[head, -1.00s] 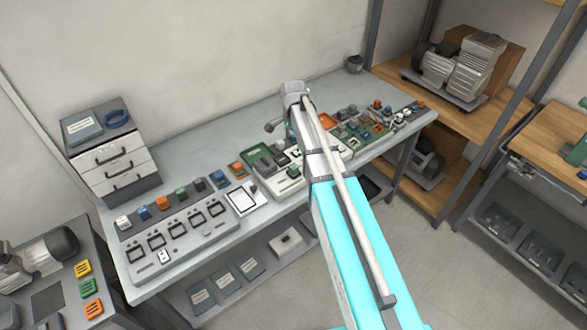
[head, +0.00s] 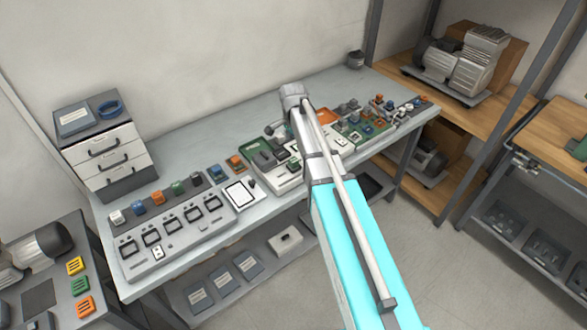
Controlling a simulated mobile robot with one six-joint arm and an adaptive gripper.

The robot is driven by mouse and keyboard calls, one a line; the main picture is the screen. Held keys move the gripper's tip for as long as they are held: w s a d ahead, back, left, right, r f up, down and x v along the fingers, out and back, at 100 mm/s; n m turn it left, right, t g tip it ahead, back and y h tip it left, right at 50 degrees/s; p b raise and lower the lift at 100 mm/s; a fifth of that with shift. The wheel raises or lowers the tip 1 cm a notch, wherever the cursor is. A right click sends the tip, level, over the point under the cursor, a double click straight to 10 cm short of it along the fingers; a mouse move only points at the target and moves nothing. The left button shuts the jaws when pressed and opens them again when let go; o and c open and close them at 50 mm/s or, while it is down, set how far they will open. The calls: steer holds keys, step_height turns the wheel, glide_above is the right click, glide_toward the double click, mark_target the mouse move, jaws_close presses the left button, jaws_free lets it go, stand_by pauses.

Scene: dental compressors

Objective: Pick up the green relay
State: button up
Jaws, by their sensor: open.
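A green relay (head: 178,188) stands upright in a row of small coloured blocks on a dark strip, on the left half of the grey workbench. An orange block is on its left and a dark one on its right. My arm reaches over the middle of the bench, to the right of the relay and apart from it. Only a small grey part of my gripper (head: 273,129) shows beside the wrist. Its fingertips are mostly hidden, and I see nothing held. Other green pieces lie in the crowded area right of my arm, too small to make out.
A grey panel (head: 178,238) with several square switches lies in front of the strip. A white-framed tablet (head: 240,194) is at its right. A drawer unit (head: 103,160) stands at the bench's back left. A shelf with compressors (head: 465,62) is at the right.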

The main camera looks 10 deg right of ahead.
mark_target(294, 160)
steer(key=shift+f+b, duration=1.65)
steer(key=shift+f, duration=0.3)
steer(key=shift+f, duration=0.1)
steer(key=shift+s+f+b, duration=0.2)
steer(key=shift+f+b, duration=2.3)
steer(key=shift+b, duration=0.1)
jaws_close()
